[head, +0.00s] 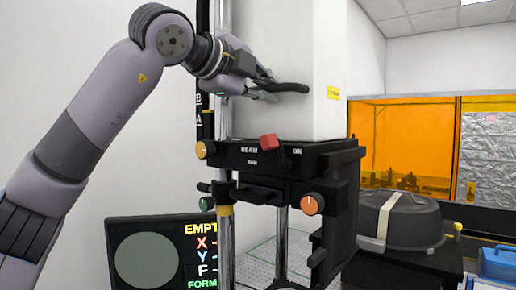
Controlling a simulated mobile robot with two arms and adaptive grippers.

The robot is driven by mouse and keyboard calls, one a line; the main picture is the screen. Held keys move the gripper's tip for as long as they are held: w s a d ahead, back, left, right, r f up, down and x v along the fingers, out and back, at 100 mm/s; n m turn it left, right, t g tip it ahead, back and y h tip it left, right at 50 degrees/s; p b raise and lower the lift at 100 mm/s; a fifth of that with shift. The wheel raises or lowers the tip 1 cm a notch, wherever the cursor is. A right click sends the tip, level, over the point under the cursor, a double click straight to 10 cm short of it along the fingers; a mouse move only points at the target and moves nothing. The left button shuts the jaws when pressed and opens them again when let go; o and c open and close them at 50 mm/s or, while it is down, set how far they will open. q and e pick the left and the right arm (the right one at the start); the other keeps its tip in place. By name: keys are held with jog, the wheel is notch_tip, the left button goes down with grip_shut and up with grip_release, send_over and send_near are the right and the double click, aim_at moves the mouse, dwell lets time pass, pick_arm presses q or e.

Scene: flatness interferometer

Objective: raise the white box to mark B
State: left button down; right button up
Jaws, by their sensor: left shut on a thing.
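The white box (300,40) is a tall white column-like housing with a small yellow label. It sits above a black carriage (285,158) marked BEAM, beside a chrome post. My left gripper (282,90) comes in from the left and is shut at the front of the box, with its dark fingers against it. The exact spot it grips is hidden. Mark B (199,99) shows on a dark strip left of the post, with mark A (199,119) below it. My right gripper is out of view.
A screen reading EMPTY (148,260) stands at lower left. A dark round lidded case (412,222) and a blue box (497,263) are at right.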

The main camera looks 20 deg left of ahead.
pick_arm(q)
jog(key=shift+r, duration=0.5)
jog(key=shift+r+p, duration=0.35)
jog(key=shift+r, duration=0.2)
dwell(0.4)
jog(key=c, duration=1.6)
grip_release()
jog(key=shift+f, duration=0.1)
jog(key=shift+s, duration=0.1)
